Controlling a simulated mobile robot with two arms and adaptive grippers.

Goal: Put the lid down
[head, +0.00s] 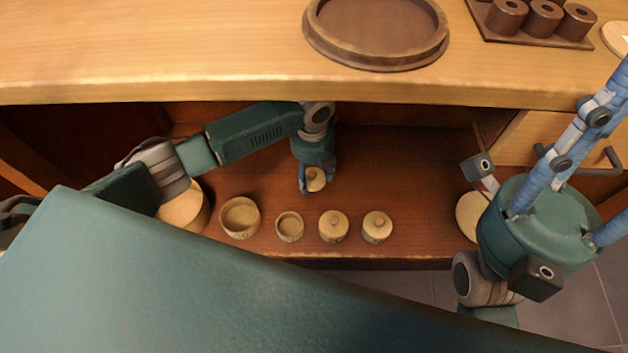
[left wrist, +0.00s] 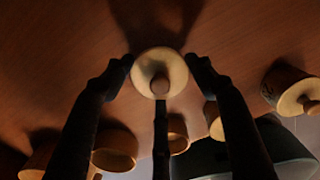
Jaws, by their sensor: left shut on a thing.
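A small pale wooden lid with a round knob (head: 316,180) is held by my left gripper (head: 317,176) over the dark red-brown shelf (head: 410,170). In the left wrist view the lid (left wrist: 150,60) sits between the dark fingers, knob facing the camera. I cannot tell whether it touches the shelf. In front stand a small open pot (head: 289,227), a larger open pot (head: 240,218) and two knobbed, lidded pots (head: 333,227) (head: 377,228). My right gripper is at the right; its blue fingers point up right and the tips are out of frame.
A large pale round container (head: 186,210) is partly behind my left arm. A pale round piece (head: 470,214) lies near my right gripper. Above, the counter (head: 180,50) carries a round brown tray (head: 440,42) and a rack of spools (head: 543,18). The shelf's middle right is clear.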

